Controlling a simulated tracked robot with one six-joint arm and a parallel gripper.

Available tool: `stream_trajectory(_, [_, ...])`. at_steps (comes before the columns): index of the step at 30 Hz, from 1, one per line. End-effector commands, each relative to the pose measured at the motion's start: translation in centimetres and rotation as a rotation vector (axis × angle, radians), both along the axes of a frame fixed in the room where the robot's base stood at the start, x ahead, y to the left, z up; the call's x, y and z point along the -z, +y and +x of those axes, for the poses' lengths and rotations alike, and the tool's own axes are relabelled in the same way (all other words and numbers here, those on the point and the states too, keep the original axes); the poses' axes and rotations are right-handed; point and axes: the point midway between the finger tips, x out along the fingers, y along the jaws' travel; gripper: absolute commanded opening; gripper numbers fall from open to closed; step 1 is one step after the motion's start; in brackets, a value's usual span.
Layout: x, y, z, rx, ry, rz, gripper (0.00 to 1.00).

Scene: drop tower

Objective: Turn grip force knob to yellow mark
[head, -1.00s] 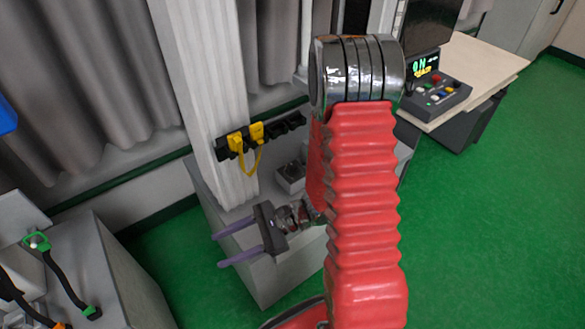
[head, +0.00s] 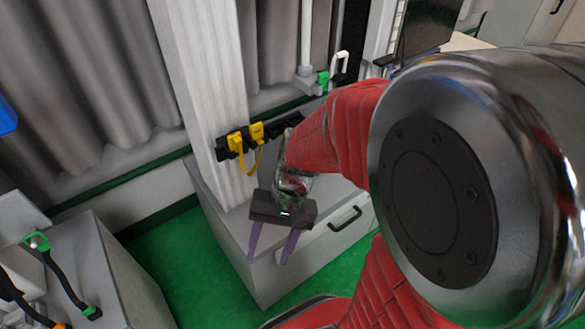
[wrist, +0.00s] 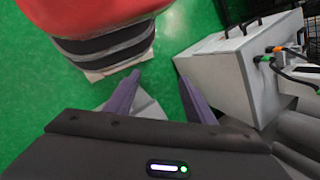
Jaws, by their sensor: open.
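My gripper (head: 267,262) is open and empty. Its purple fingers point down toward the floor in front of the grey cabinet (head: 245,262). In the wrist view my gripper (wrist: 158,80) has its fingers apart with nothing between them but floor and a pale surface. No grip force knob or yellow mark can be made out in either current view. The part of the cabinet top behind my arm is hidden.
A black rack (head: 225,150) with a yellow clip and loop (head: 256,133) is on the white column (head: 205,90). A grey box (head: 110,265) with cables (head: 62,280) stands at left; a grey box (wrist: 235,65) shows in the wrist view. Green floor (head: 180,255) lies between.

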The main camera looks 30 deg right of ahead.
Motion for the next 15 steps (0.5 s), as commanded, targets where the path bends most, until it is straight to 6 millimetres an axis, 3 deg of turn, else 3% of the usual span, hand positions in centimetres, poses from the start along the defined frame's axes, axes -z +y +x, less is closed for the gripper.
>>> stream_trajectory(15, [-7.9, -3.6, 1.0, -0.265, -0.366, -0.318, 0.5])
